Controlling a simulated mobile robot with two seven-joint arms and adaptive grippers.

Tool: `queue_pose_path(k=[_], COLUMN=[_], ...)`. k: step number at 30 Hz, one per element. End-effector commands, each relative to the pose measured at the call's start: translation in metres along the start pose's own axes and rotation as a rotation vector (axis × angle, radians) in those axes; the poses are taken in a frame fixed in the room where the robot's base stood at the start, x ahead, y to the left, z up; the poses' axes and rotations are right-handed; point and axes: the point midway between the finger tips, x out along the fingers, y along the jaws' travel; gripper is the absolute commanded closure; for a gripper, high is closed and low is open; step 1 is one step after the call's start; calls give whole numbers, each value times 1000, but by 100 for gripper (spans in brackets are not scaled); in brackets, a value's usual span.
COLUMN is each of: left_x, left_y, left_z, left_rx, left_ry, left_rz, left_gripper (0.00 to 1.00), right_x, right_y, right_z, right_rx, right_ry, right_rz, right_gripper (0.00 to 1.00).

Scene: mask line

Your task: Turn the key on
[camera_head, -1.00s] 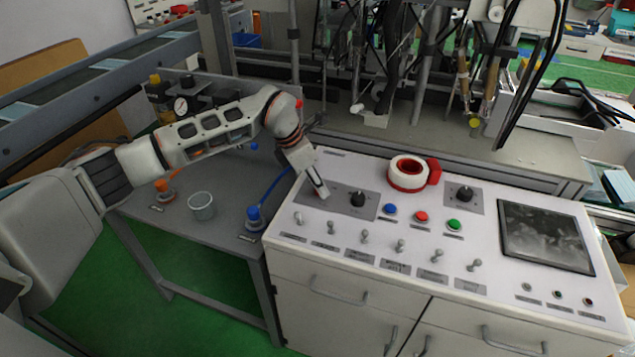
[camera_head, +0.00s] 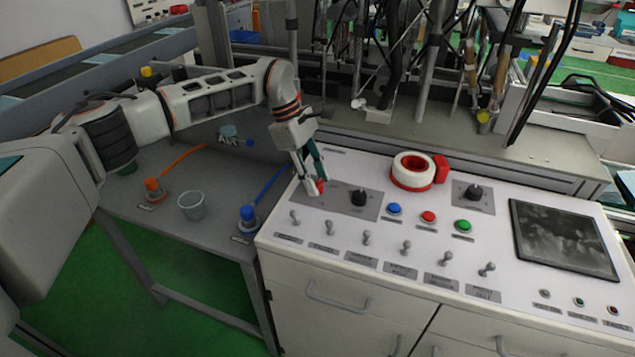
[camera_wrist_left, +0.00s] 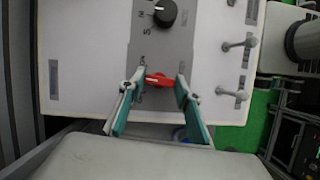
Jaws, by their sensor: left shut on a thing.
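The red key (camera_head: 320,186) is a small red knob on a grey plate at the back left corner of the white control panel (camera_head: 340,270). It also shows in the left wrist view (camera_wrist_left: 158,80), where it lies roughly crosswise between the fingers. My left gripper (camera_head: 314,188) reaches down over it from behind, with one finger on each side. In the left wrist view the gripper (camera_wrist_left: 159,83) is shut on the red key, its fingertips at the two ends of it. The fingers partly hide the key in the head view. My right gripper is out of view.
A black selector knob (camera_head: 358,198) sits just right of the key. Blue, red and green buttons, a tape roll (camera_head: 411,171) and a dark screen (camera_head: 563,238) are further right. Several toggle levers line the front. A cup (camera_head: 191,206) stands on the grey table.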

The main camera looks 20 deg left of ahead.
Motion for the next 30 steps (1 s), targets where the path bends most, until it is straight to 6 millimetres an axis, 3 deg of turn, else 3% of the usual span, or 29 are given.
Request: queue_pose_path(k=[1,5,9,21,30], left_x=[8,10,10,7,3], left_y=[2,2,3,4,4], left_z=[-3,-3,-4,-1,1], left_rx=[38,152,271,540,631], left_ry=[0,-1,-1,-1,0], left_rz=[-22,-72,-123,-230,-262], left_gripper=[88,88,88,88,88], right_x=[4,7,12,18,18], right_y=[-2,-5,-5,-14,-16], right_z=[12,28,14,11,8], right_rx=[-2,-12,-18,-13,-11], right_ry=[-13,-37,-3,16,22], right_rz=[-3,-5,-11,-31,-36], right_gripper=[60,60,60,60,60])
